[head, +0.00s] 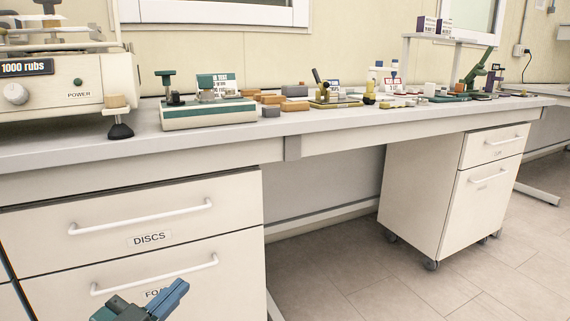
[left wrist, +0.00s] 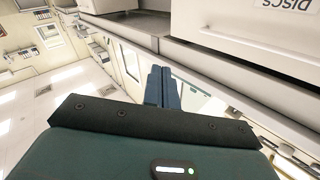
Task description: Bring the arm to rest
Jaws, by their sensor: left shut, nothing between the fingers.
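My left gripper (head: 170,296) shows at the bottom left of the head view, in front of the lower drawer and below the bench top. Its blue fingers are together and hold nothing. In the left wrist view the closed fingers (left wrist: 161,86) point away from the camera, with the drawer fronts beyond them. The gripper covers part of the lower drawer's label. My right gripper is in neither view.
A white bench (head: 345,119) runs across the head view, with a rub tester (head: 62,85), a green-based device (head: 207,113) and several small blocks on it. A drawer labelled DISCS (head: 140,226) is shut. A wheeled cabinet (head: 420,195) stands under the bench. Floor (head: 350,275) in front is clear.

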